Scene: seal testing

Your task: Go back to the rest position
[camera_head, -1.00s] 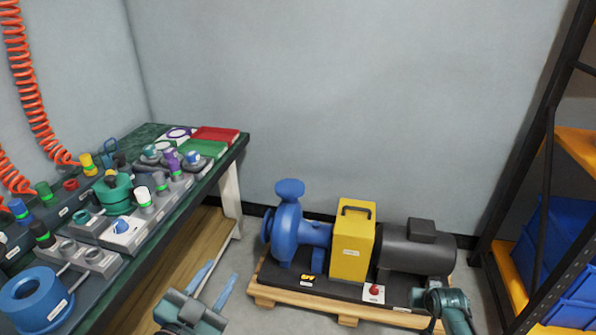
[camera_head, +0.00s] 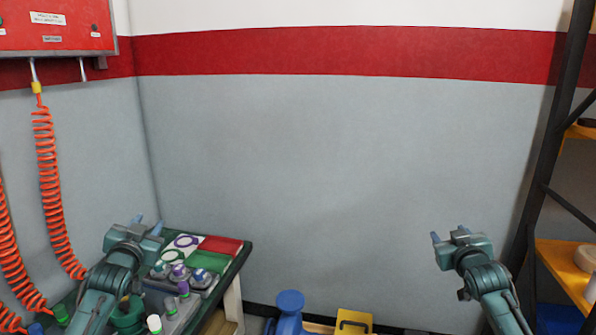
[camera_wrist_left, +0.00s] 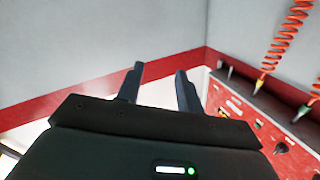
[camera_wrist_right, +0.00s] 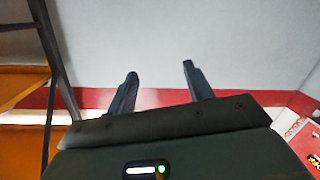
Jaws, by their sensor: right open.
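My left gripper (camera_head: 147,226) is raised at the lower left of the head view, in front of the workbench's far end. In the left wrist view its two fingers (camera_wrist_left: 158,88) stand apart with nothing between them. My right gripper (camera_head: 449,236) is raised at the lower right of the head view, in front of the bare wall. In the right wrist view its two fingers (camera_wrist_right: 159,82) stand well apart and empty. Neither gripper touches anything that I can see.
A blue pump (camera_head: 290,303) stands low in the middle. A shelf rack (camera_head: 540,185) is at right.

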